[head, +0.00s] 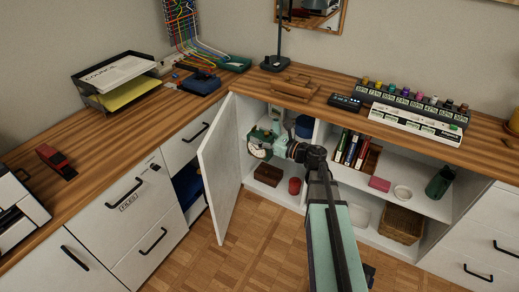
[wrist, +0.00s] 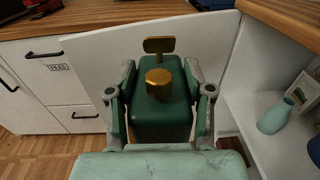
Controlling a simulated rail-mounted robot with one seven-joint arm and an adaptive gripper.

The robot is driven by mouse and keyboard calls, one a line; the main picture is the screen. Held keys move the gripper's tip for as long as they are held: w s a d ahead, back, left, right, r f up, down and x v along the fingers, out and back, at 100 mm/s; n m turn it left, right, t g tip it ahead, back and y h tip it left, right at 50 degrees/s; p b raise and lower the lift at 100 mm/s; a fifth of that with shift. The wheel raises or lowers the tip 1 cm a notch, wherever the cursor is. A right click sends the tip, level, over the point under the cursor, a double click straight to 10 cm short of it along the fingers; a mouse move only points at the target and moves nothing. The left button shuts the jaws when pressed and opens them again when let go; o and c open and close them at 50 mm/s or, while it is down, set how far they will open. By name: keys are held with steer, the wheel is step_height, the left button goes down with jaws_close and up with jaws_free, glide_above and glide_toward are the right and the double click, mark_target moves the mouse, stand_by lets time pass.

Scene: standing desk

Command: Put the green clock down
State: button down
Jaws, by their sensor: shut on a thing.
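The green clock (head: 259,148), with a pale round dial in the head view, is at the opening of the cabinet beside the white open door (head: 217,165). In the wrist view the back of the clock (wrist: 160,126) faces me, with a gold knob and a gold plate on top. My gripper (head: 279,147) is shut on it, one finger on each side, as the wrist view also shows at my gripper (wrist: 160,105). The clock looks upright. Its base is hidden, so I cannot tell whether it touches the shelf.
A teal vase (wrist: 275,117) and a picture frame (wrist: 301,88) stand on the shelf to the right in the wrist view. A blue jar (head: 304,126) is also inside. Below are a brown box (head: 268,175) and a red cup (head: 294,186). The wooden desktop (head: 235,88) overhangs the cabinet.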

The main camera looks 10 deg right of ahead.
steer(key=w+d+f+m+t+h+b, duration=0.25)
steer(key=w+d+f+h+b, duration=0.35)
steer(key=w+b, duration=0.3)
steer(key=w+d+f+m+t+h+b, duration=0.2)
steer(key=w+d+f+m+h+b, duration=0.15)
steer(key=w+d+f+b, duration=0.45)
steer(key=w+d+m+h+b, duration=0.5)
steer(key=d+m+h, duration=0.2)
steer(key=d+h, duration=0.3)
step_height(320, 180, down, 6)
steer(key=b, duration=0.6)
steer(key=shift+s+f+g, duration=0.2)
steer(key=shift+f+g, duration=0.05)
steer(key=shift+g, duration=0.2)
steer(key=shift+f+y+b, duration=0.25)
steer(key=shift+f+b, duration=0.4)
steer(key=shift+b, duration=0.05)
steer(key=shift+c, duration=1.8)
jaws_free()
steer(key=shift+r, duration=0.1)
steer(key=shift+s+a, duration=0.1)
steer(key=shift+s, duration=0.05)
